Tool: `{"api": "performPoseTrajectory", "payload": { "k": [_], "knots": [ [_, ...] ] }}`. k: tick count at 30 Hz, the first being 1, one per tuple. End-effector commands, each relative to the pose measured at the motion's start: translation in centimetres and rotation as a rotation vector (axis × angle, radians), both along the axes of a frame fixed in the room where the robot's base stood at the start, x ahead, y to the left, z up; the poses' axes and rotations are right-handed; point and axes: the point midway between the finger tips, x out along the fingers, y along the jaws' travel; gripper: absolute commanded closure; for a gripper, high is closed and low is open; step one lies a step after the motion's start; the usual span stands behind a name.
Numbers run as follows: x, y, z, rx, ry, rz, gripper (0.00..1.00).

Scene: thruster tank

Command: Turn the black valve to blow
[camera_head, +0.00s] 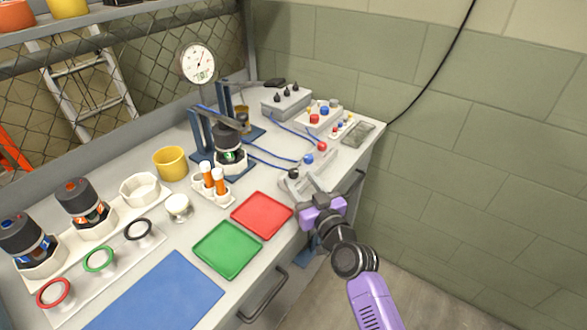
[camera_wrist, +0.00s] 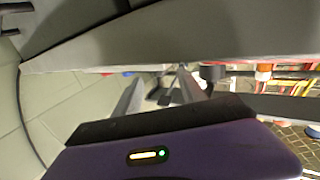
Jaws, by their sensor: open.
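The black valve (camera_head: 293,173) is a small dark knob at the near end of a grey valve block (camera_head: 322,161). A blue valve (camera_head: 308,160) and a red valve (camera_head: 322,146) sit farther along the same block. My gripper (camera_head: 303,184) is open and empty, low beside the near end of the block and just to the near side of the black valve. I cannot tell whether it touches the block. In the wrist view my gripper's fingers (camera_wrist: 160,85) stand apart. A dark knob-like shape shows to their right there, but I cannot tell which valve it is.
A red tray (camera_head: 262,214) and a green tray (camera_head: 227,250) lie left of my gripper. Blue hoses (camera_head: 272,155) run from the valve block to the gauge stand. The bench's front edge is close to my arm.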

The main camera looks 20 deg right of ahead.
Motion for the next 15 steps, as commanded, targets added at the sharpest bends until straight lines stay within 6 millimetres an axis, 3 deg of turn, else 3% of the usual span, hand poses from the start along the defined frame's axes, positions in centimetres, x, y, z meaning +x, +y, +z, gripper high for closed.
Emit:
{"api": "performPoseTrajectory", "payload": {
  "k": [6, 15],
  "knots": [
    [3.3, 0.4, 0.1, 0.0, -0.001, 0.001, 0.52],
    [5.0, 0.6, 0.0, 0.0, -0.001, 0.0, 0.52]
  ]
}}
